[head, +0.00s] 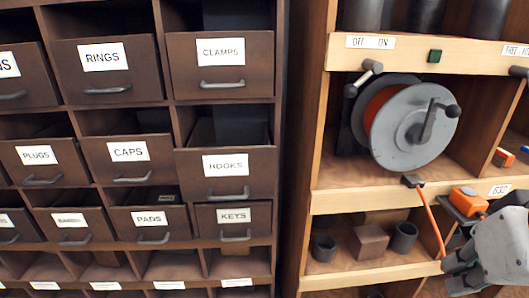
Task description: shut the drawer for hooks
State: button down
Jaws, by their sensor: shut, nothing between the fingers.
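The drawer labelled HOOKS (228,187) is in the right column of the brown cabinet, below CLAMPS and above KEYS. Its front stands forward of the cabinet and looks larger and lower than its neighbours, so it is pulled out. A dark gap shows above its front; I cannot see any contents. Its handle (226,195) is a grey bar below the label. My gripper (448,275) is at the lower right edge of the picture, in front of the wooden shelf. It is shut and empty, well to the right of the drawer and apart from it.
The CLAMPS drawer (220,65), CAPS drawer (128,168) and KEYS drawer (233,225) surround it. A wooden shelf (380,198) stands right of the cabinet, holding a cable reel (410,125). An orange cord (432,218) hangs near my gripper. A dark gap separates the cabinet and shelf.

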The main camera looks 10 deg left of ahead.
aim_at(206, 171)
jog(key=i+l+u, duration=0.2)
jog(key=l, duration=0.15)
jog(key=i+l+u, duration=0.2)
jog(key=l, duration=0.15)
jog(key=l+u, duration=0.2)
jog(key=l, duration=0.15)
jog(key=i, duration=0.05)
